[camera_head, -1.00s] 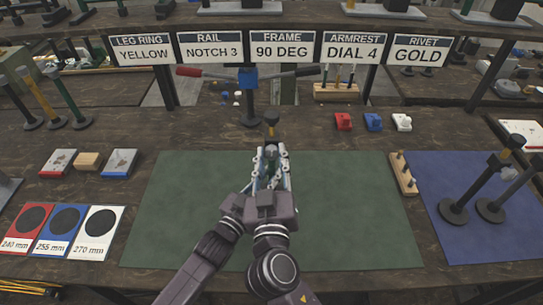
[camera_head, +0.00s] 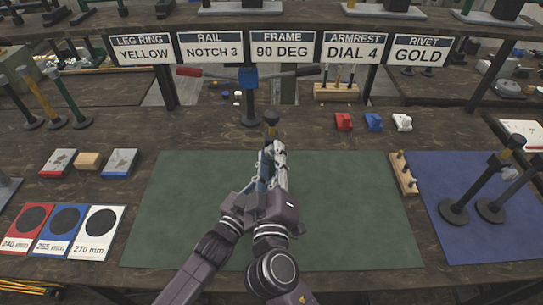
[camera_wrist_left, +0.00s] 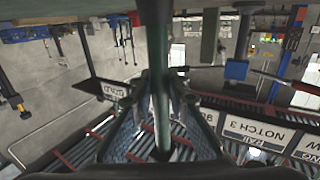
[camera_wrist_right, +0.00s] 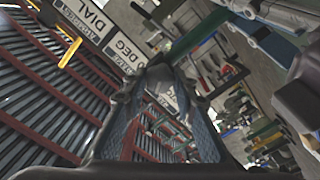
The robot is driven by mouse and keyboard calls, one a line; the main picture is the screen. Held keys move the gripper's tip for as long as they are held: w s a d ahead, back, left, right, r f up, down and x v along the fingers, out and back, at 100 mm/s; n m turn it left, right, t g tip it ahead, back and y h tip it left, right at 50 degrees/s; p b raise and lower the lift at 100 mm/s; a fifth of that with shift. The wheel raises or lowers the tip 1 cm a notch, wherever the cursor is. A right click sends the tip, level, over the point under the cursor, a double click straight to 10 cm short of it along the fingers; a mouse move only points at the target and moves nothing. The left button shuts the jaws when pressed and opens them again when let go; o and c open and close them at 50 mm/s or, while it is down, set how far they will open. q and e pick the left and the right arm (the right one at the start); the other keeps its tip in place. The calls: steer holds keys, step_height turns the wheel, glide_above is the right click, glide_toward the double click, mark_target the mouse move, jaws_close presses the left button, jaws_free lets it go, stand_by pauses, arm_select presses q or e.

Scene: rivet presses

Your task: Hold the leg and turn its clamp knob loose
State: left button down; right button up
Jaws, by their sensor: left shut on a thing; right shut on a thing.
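A dark leg stands upright in front of me on the far part of the green mat (camera_head: 350,210). Its top end (camera_head: 271,118) shows just beyond my grippers in the head view. In the left wrist view the leg's dark green tube (camera_wrist_left: 161,100) runs between the fingers of my left gripper (camera_wrist_left: 162,105), which is shut on it. My right gripper (camera_head: 278,155) is beside the left one, almost touching it, and is shut at the leg's clamp. The clamp knob is hidden by the fingers. In the right wrist view the fingers (camera_wrist_right: 155,85) close towards their tips.
A stand with a red-handled bar (camera_head: 249,92) rises behind the mat. Red, blue and white small blocks (camera_head: 373,122) lie back right. A wooden peg block (camera_head: 403,174) and two legs on a blue mat (camera_head: 485,195) are right. Disc cards (camera_head: 62,228) lie left.

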steer(key=n, duration=0.5)
steer(key=shift+n, duration=0.4)
steer(key=n, duration=0.4)
steer(key=shift+f, duration=0.1)
steer(key=n, duration=0.5)
steer(key=shift+f+n, duration=0.1)
steer(key=shift+n, duration=0.3)
steer(key=n, duration=0.4)
steer(key=shift+f+n, duration=0.1)
steer(key=shift+n, duration=0.2)
steer(key=o, duration=1.2)
steer(key=shift+s, duration=0.1)
